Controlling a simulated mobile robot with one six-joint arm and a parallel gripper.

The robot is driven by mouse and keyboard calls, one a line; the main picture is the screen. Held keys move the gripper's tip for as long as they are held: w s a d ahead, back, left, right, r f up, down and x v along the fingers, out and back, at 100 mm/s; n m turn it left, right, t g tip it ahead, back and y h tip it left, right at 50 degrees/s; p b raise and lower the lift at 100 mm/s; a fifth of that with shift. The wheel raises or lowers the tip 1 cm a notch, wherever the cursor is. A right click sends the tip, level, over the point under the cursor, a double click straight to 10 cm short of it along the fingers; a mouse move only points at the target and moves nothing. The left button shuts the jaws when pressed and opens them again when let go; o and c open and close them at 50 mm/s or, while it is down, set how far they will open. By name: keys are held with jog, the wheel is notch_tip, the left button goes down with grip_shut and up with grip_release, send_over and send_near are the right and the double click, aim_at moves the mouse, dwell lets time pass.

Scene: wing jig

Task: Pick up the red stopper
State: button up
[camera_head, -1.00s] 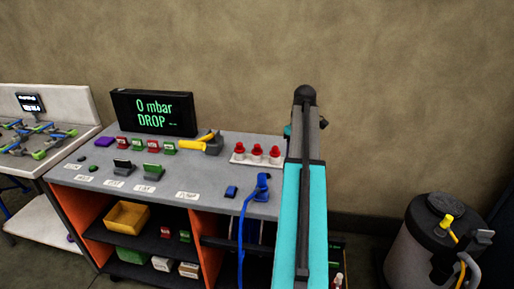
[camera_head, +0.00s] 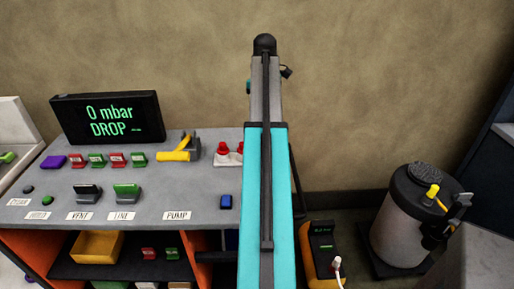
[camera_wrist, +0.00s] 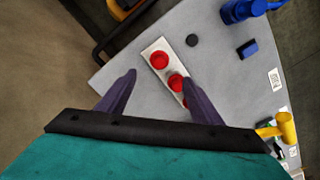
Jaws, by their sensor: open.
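Red stoppers stand in a row on a white strip (camera_wrist: 151,49). In the wrist view one red stopper (camera_wrist: 159,60) is at the strip's far end, and a second (camera_wrist: 176,82) is beside the right finger. A third is mostly hidden by that finger. My gripper (camera_wrist: 159,77) is open, its two purple-grey fingers apart, with nothing clearly held. Its height above the stoppers is hard to tell. In the head view a red stopper (camera_head: 222,148) shows left of my arm; the arm hides part of the row and my gripper.
The grey bench (camera_head: 205,185) carries a display (camera_head: 108,117), a yellow-handled tool (camera_head: 175,155), switches and a blue block (camera_head: 226,201). In the wrist view a black disc (camera_wrist: 191,40) and a blue fitting (camera_wrist: 240,10) are near the strip. A tank (camera_head: 405,225) stands at right.

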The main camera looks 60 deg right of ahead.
jog(key=shift+f, duration=0.1)
dwell(0.3)
jog(key=shift+s+f+p, duration=0.1)
jog(key=shift+f+p, duration=0.85)
jog(key=shift+f, duration=3.25)
jog(key=shift+f, duration=0.15)
jog(key=shift+f+p, duration=1.15)
jog(key=shift+f, duration=1.3)
jog(key=shift+c, duration=0.3)
jog(key=c, duration=1.1)
